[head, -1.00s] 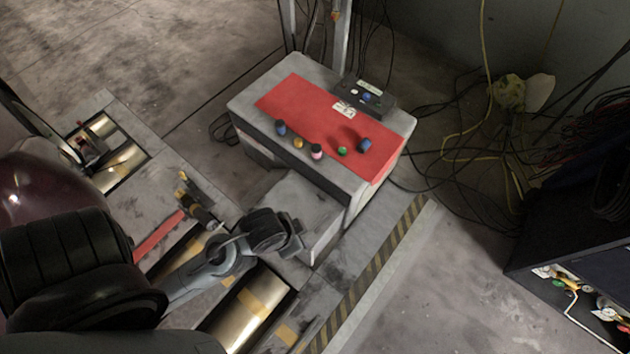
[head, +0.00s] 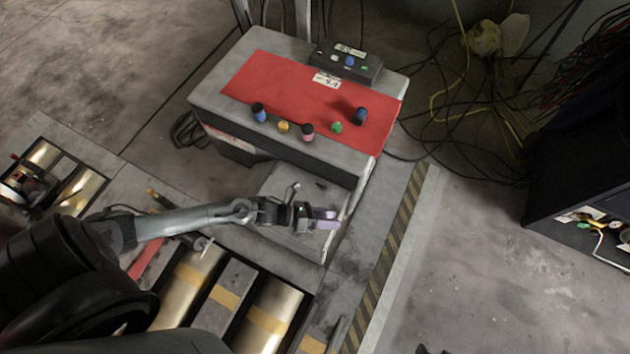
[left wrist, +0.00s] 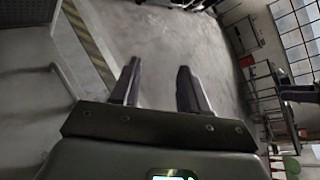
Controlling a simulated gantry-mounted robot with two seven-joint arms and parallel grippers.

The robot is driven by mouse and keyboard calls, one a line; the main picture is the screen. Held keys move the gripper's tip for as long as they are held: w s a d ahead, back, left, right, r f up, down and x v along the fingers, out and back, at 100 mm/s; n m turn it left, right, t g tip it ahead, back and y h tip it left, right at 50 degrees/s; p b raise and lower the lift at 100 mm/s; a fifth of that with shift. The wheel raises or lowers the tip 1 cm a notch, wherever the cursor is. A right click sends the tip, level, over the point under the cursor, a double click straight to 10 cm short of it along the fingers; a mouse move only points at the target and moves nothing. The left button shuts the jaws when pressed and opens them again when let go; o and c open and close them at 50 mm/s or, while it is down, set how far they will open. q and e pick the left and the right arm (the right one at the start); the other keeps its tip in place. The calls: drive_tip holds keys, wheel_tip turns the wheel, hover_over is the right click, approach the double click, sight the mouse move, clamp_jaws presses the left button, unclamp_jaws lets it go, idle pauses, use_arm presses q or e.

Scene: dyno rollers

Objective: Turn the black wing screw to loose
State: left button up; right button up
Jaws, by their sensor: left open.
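My left gripper (head: 326,219) is open and empty above the low grey block (head: 280,187) at the front of the red-topped cabinet. In the left wrist view its two dark fingers (left wrist: 158,88) stand apart with bare concrete floor beyond them. I cannot make out the black wing screw for certain. A small dark piece (head: 320,184) lies on the low block, just behind my left gripper, but it is too small to identify. My right gripper is not recognisable in either view.
The cabinet's red panel (head: 290,85) carries several coloured knobs, and a black control box (head: 347,62) stands at its back. Metal rollers (head: 268,318) lie below my left arm. A striped edge (head: 385,258) runs along the right. Cables clutter the back right floor.

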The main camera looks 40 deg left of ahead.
use_arm(q)
drive_tip(key=w+a+f+m+b, duration=0.2)
drive_tip(key=a+f+m+b, duration=0.3)
drive_tip(key=a+f, duration=0.4)
drive_tip(key=m+g+b, duration=0.1)
drive_tip(key=m+b, duration=0.3)
drive_tip(key=b, duration=0.3)
approach(319, 184)
drive_tip(key=b+x, duration=0.4)
drive_tip(key=x, duration=0.3)
drive_tip(key=shift+w+f+b, duration=0.1)
drive_tip(key=shift+w+b, duration=0.05)
drive_tip(key=shift+b, duration=0.15)
drive_tip(key=shift+w+d+f, duration=0.2)
drive_tip(key=shift+w+d, duration=0.3)
use_arm(e)
wheel_tip(319, 184, down, 20)
drive_tip(key=shift+r, duration=0.15)
use_arm(q)
drive_tip(key=shift+c, duration=0.4)
use_arm(e)
drive_tip(key=shift+a, duration=0.15)
